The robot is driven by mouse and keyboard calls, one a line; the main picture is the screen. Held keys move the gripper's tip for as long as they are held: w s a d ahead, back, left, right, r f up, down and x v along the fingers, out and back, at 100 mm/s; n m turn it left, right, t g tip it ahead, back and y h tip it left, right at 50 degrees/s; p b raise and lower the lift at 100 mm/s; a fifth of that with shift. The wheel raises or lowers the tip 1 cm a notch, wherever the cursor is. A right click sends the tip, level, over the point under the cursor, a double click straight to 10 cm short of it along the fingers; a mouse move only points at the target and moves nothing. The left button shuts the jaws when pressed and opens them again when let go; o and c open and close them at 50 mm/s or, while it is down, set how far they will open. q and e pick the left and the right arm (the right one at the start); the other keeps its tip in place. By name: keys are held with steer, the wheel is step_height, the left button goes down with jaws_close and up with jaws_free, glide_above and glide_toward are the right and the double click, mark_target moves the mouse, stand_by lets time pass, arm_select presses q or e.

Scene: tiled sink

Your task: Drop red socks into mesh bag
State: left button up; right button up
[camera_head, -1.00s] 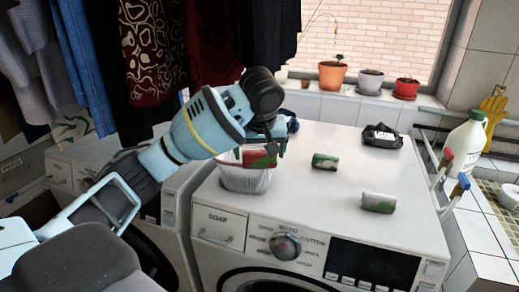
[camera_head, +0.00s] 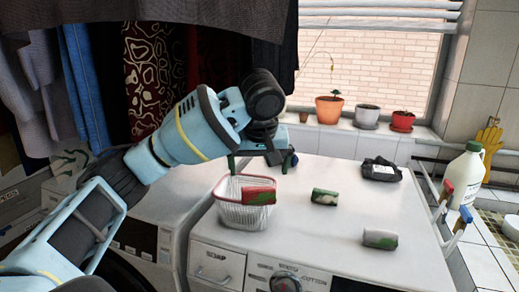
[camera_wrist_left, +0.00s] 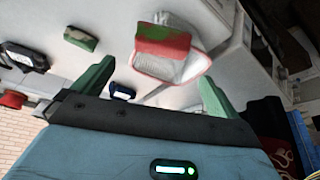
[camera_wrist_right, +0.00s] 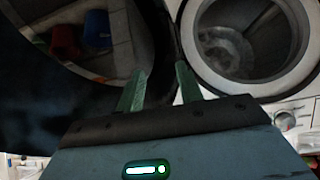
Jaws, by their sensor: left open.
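The red sock roll (camera_head: 259,191), red with green patches, shows at the right side of the white mesh bag (camera_head: 240,216) with a pink rim, on the washing machine. In the left wrist view the roll (camera_wrist_left: 164,47) overlaps the rim of the mesh bag (camera_wrist_left: 188,72); I cannot tell whether it rests on the rim or is in the air. My left gripper (camera_head: 262,160) is above and behind the bag, its green fingers (camera_wrist_left: 156,72) apart and nothing between them. My right gripper (camera_wrist_right: 160,70) shows only in its wrist view, low before the machines, fingers apart and empty.
A white bottle (camera_head: 465,172) stands at right. Clothes (camera_head: 150,60) hang at left. Potted plants line the windowsill.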

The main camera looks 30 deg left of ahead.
arm_select(q)
steer(key=shift+v, duration=2.8)
